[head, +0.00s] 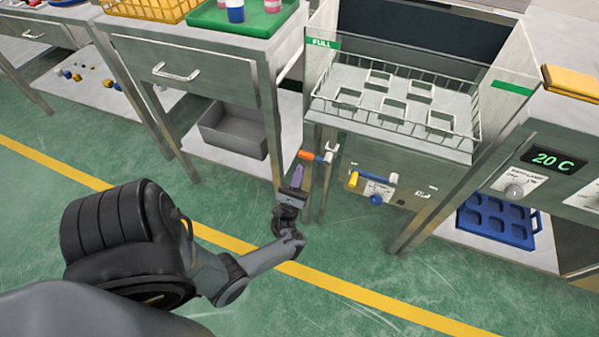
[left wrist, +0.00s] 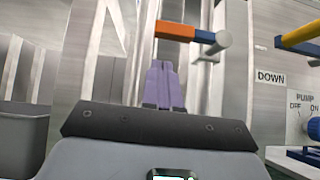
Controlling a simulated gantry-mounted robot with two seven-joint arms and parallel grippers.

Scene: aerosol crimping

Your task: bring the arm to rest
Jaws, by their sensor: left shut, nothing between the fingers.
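My left arm reaches in from the left in the head view. Its left gripper (head: 297,178) is in front of the steel bench, just below the orange-and-blue lever (head: 311,156). The left wrist view shows its purple fingers (left wrist: 164,84) pressed together, with nothing between them. The lever's orange part (left wrist: 176,31) is just beyond the fingertips there; I cannot tell whether they touch. My right gripper does not show in either view.
A wire basket (head: 346,107) sits in the glass-sided tank marked FULL. A yellow-and-blue handle (head: 378,180) and a blue knob (head: 376,199) are on the panel below. A grey bin (head: 230,133) and a blue tray (head: 497,222) are on lower shelves. The green floor in front is clear.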

